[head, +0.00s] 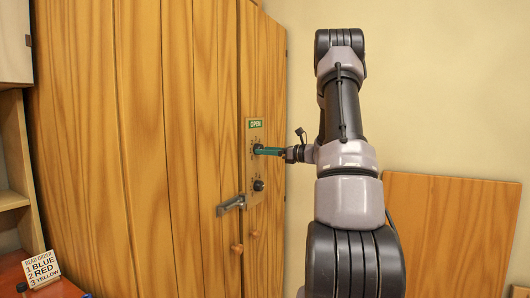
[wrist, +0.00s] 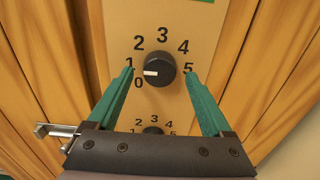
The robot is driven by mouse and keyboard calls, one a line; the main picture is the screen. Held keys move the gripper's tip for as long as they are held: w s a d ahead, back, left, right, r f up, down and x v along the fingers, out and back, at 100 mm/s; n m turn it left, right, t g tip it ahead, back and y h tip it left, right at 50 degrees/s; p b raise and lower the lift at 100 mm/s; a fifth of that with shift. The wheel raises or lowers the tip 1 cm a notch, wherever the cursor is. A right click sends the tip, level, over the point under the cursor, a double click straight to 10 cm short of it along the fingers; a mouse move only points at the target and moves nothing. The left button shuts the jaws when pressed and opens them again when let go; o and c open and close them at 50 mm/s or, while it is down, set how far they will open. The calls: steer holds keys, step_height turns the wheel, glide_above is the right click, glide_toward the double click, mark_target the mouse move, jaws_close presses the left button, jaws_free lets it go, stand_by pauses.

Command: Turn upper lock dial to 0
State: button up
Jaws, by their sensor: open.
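The upper lock dial (wrist: 160,68) is a round black knob with a white pointer mark, ringed by the numbers 0 to 5. In the wrist view its pointer faces left, between 0 and 1. My gripper (wrist: 159,74) is open, with one green finger on each side of the dial and a visible gap to it. In the head view my gripper (head: 268,151) reaches the lock plate (head: 250,200) from the right and largely covers the upper dial. The lower dial (head: 259,185) sits below it and also shows, partly hidden, in the wrist view (wrist: 153,130).
A metal lever handle (head: 230,204) projects from the wooden doors left of the plate. A green OPEN sign (head: 255,124) is above the dials. A card (head: 41,269) at lower left reads 1 blue, 2 red, 3 yellow. A wooden panel (head: 450,230) leans at right.

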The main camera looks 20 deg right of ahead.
steer(key=shift+w+a, duration=0.3)
steer(key=shift+w, duration=0.05)
jaws_close()
steer(key=shift+d+n, duration=0.1)
steer(key=shift+n, duration=4.3)
